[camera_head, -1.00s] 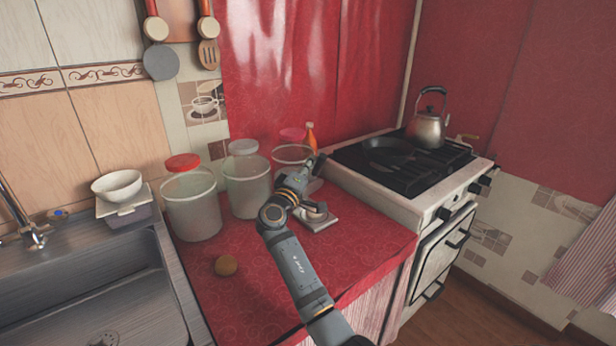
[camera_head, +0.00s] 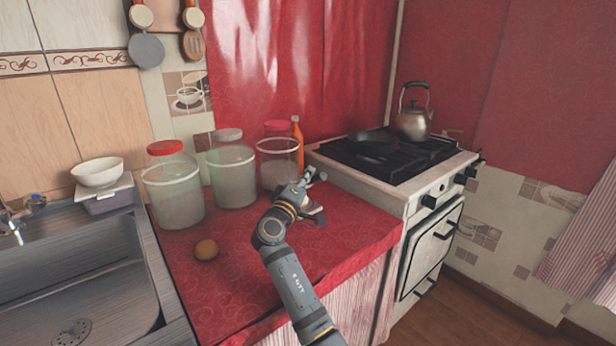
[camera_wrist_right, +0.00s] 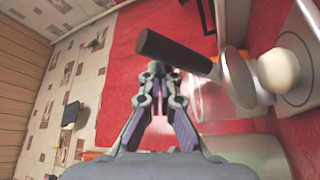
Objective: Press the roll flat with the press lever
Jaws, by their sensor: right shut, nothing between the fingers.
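The press is partly hidden behind my right gripper (camera_head: 314,176) in the head view; its pale round part (camera_head: 314,210) shows beside my wrist on the red counter. In the right wrist view, the press's dark lever handle (camera_wrist_right: 172,50) runs across just beyond my right gripper (camera_wrist_right: 158,70). Its grey round plate (camera_wrist_right: 238,78) stands tilted up from the pale base (camera_wrist_right: 302,58). A cream, ball-like roll (camera_wrist_right: 278,70) sits between plate and base. My right gripper is shut and empty, its tips close to the handle; contact is unclear. My left gripper is not in view.
Jars (camera_head: 174,195) and an orange bottle (camera_head: 297,140) stand behind the press. The stove (camera_head: 385,165) with a kettle (camera_head: 412,122) is at right, the sink (camera_head: 75,270) at left.

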